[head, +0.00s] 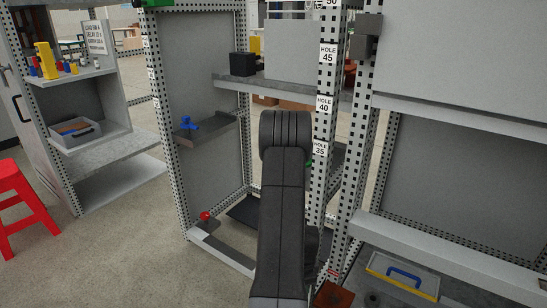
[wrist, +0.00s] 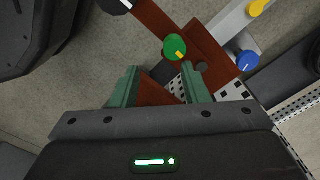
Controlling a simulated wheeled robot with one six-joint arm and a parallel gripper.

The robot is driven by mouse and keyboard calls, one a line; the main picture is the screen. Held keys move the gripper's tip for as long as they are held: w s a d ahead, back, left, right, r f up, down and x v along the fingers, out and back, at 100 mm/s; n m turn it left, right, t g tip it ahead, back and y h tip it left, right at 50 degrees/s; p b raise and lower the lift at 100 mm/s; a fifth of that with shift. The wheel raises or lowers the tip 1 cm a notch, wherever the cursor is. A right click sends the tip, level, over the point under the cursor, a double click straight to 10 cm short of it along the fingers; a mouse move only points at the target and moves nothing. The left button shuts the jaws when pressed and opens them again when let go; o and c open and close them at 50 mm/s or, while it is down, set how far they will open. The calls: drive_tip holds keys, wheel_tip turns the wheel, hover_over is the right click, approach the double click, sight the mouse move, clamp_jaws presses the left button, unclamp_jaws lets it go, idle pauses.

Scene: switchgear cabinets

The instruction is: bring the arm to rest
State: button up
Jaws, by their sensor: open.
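My arm (head: 282,205) stands in the middle of the head view, dark grey, with its link rising in front of the perforated cabinet frame. My gripper is hidden in that view. In the wrist view my gripper (wrist: 159,76) is open, its two green fingers apart with no object held between them. A green round knob (wrist: 172,46) with a yellow mark lies just beyond the fingertips, on a red-brown bar (wrist: 205,47). I cannot tell whether the fingers touch the bar.
A blue knob (wrist: 242,61) and a yellow handle (wrist: 258,8) sit to the right in the wrist view. Perforated posts (head: 325,110) stand close beside my arm. A blue valve (head: 188,124) and red knob (head: 205,215) are left. Open floor (head: 110,250) lies front left, beside a red stool (head: 18,195).

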drive_tip(key=shift+w+d+n+p, duration=0.45)
drive_tip(key=shift+d+n, duration=0.35)
drive_tip(key=shift+n, duration=1.05)
drive_tip(key=shift+w+d+n+p, duration=0.35)
drive_tip(key=shift+d+n, duration=0.4)
drive_tip(key=shift+n, duration=1.15)
drive_tip(key=shift+w+d+n+p, duration=0.45)
drive_tip(key=shift+d+n, duration=0.35)
drive_tip(key=shift+n, duration=1.05)
drive_tip(key=shift+s, duration=0.1)
